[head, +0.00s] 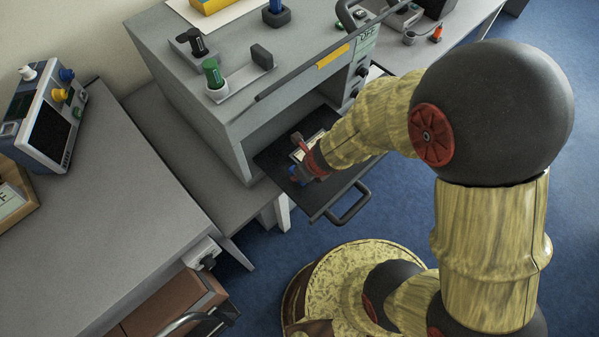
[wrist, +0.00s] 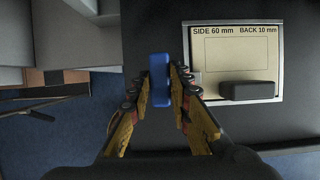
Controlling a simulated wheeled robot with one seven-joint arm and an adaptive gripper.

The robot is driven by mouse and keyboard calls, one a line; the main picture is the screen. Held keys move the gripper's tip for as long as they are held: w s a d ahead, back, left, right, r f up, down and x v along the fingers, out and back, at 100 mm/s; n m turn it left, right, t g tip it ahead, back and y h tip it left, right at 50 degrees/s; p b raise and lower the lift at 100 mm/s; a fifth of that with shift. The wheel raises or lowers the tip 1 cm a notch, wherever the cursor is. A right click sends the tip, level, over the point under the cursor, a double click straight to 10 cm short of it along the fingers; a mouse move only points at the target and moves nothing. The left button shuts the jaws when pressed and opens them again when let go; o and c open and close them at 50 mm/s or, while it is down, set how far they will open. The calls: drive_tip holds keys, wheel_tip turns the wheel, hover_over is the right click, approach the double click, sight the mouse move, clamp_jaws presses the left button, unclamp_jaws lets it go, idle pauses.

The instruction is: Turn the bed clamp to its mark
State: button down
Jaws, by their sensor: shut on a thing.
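The blue bar (wrist: 160,80), which looks like the bed clamp, sits between the fingers of my gripper (wrist: 159,76) in the wrist view. My gripper is shut on it, one finger along each long side. In the head view a small bit of the blue bar (head: 294,174) shows beside my gripper (head: 304,158), over the dark pull-out bed (head: 325,202). The bar's long side runs up and down in the wrist view. I cannot make out the clamp's mark.
On the bed lies a metal plate (wrist: 236,20) reading "SIDE 60 mm" and "BACK 10 mm", with a dark block (wrist: 248,91) on it. The grey machine housing (head: 195,100) stands behind the bed. A bed handle (head: 352,207) sticks out in front. A grey table (head: 90,220) stands left.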

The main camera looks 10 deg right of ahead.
drive_tip(key=c, duration=1.6)
unclamp_jaws()
drive_tip(key=shift+c, duration=0.2)
drive_tip(key=shift+r, duration=0.1)
drive_tip(key=v, duration=1.1)
drive_tip(key=shift+s+r, duration=0.2)
drive_tip(key=shift+r, duration=0.15)
drive_tip(key=shift+d, duration=0.15)
